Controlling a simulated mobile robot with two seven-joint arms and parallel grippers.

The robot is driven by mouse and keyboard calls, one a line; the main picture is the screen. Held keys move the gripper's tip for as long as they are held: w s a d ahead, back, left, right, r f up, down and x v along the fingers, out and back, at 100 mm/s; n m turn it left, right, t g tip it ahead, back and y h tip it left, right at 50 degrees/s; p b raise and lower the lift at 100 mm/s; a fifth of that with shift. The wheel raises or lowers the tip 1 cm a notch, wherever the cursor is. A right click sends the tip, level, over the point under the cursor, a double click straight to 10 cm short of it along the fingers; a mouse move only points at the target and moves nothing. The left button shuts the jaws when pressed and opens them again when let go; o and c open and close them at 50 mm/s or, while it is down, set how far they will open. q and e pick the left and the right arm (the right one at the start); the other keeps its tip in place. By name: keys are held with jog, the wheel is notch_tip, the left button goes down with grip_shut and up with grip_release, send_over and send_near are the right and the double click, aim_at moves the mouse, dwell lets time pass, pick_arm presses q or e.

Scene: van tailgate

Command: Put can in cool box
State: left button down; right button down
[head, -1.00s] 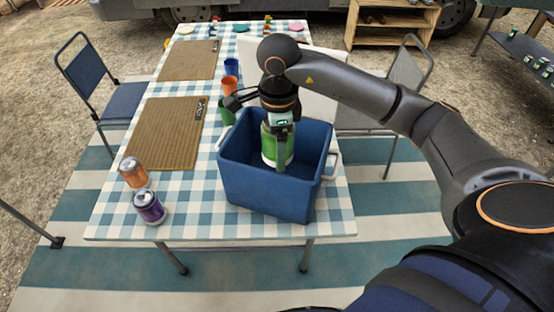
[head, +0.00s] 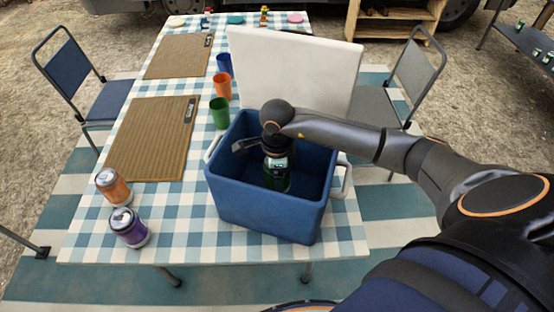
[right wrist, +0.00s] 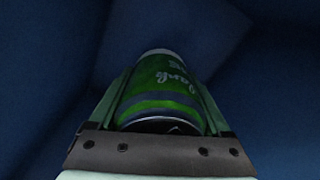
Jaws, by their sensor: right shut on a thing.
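The blue cool box (head: 265,210) stands open on the checked table, with its white lid (head: 295,75) raised behind it. My right gripper (head: 277,182) reaches down inside the box and is shut on a green can, which is mostly hidden by the gripper in the head view. In the right wrist view the green can (right wrist: 165,90) lies between the two fingers, with dark blue walls around it. I cannot tell whether the can touches the box floor. An orange can (head: 113,187) and a purple can (head: 129,227) stand on the table to the left of the box. My left gripper is not in view.
Green (head: 219,112), orange (head: 222,87) and blue (head: 224,64) cups stand in a row behind the box's left side. Two brown mats (head: 150,140) lie at the table's left. Chairs stand on both sides.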

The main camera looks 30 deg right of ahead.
jog(key=shift+w+f, duration=0.1)
jog(key=shift+f, duration=2)
jog(key=shift+f+b, duration=0.25)
jog(key=shift+b, duration=0.05)
grip_release()
jog(key=shift+r, duration=0.1)
notch_tip(320, 180, up, 12)
jog(key=shift+r, duration=0.2)
